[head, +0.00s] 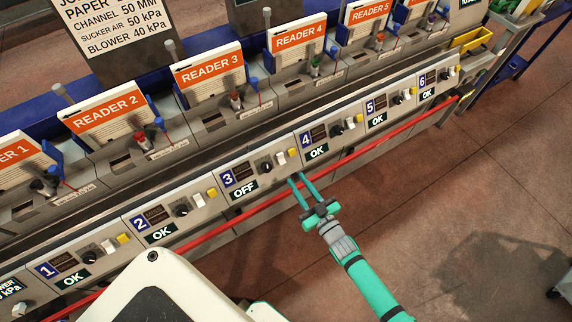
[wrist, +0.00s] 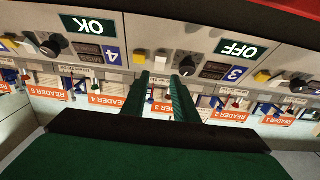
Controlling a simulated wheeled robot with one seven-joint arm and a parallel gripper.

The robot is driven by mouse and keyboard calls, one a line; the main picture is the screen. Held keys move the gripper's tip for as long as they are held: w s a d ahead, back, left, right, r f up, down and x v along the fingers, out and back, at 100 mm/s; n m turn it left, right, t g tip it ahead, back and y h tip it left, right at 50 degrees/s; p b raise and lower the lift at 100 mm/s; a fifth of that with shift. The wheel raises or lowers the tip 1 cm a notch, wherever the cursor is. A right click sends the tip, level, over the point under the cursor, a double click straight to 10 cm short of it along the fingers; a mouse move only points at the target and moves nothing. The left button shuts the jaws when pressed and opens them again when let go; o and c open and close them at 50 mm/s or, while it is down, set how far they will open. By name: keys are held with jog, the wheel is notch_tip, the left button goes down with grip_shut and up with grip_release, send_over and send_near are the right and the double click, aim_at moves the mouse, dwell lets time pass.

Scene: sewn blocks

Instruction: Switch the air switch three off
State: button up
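The unit 3 panel sits on the long grey rail in the head view, with a blue 3 label and a display (head: 244,190) reading OFF. To its right are a black knob (head: 266,167), a white switch (head: 280,159) and a yellow button (head: 292,152). My gripper (head: 297,179) is open and empty, its two green fingers just below these controls. In the wrist view, upside down, the OFF display (wrist: 241,48) and the white switch (wrist: 160,60) show; the switch appears between my fingers (wrist: 160,95). Contact cannot be told.
A red rail (head: 380,138) runs along the panel front, close under my gripper. Neighbouring unit 2 (head: 161,232) and unit 4 (head: 317,151) displays read OK. Reader cards stand behind, such as reader 3 (head: 208,69). The floor on the right is open.

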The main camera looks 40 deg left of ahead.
aim_at(282, 159)
jog(key=x, duration=0.8)
jog(key=shift+w+a, duration=0.15)
jog(key=shift+a, duration=0.15)
